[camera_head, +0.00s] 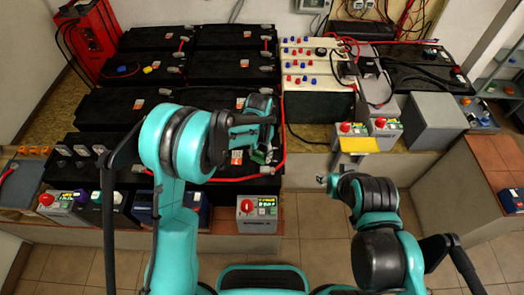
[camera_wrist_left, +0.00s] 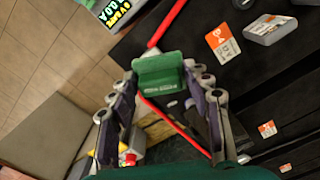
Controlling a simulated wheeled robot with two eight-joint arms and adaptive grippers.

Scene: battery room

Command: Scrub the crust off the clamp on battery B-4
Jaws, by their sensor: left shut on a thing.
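My left gripper (camera_head: 262,152) is over the front end of the black batteries (camera_head: 215,108). In the left wrist view its two fingers (camera_wrist_left: 160,84) are shut on a green block (camera_wrist_left: 160,66) with pale lettering, perhaps the scrubbing brush. A red cable (camera_wrist_left: 172,22) runs past the block, with black battery tops close behind. Whether the block touches anything, I cannot tell. I cannot make out the B-4 label, its clamp or any crust; my left arm covers part of the batteries. My right gripper (camera_head: 327,181) is low in front of the bench, its jaw opening unclear.
A grey box with a red knob (camera_head: 258,214) stands in front of the batteries. A yellow-topped stand (camera_head: 358,145) is near my right gripper. A red charger (camera_head: 90,40) stands at the back left. More boxes and a grey block (camera_head: 433,120) fill the right. Tiled floor lies in front.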

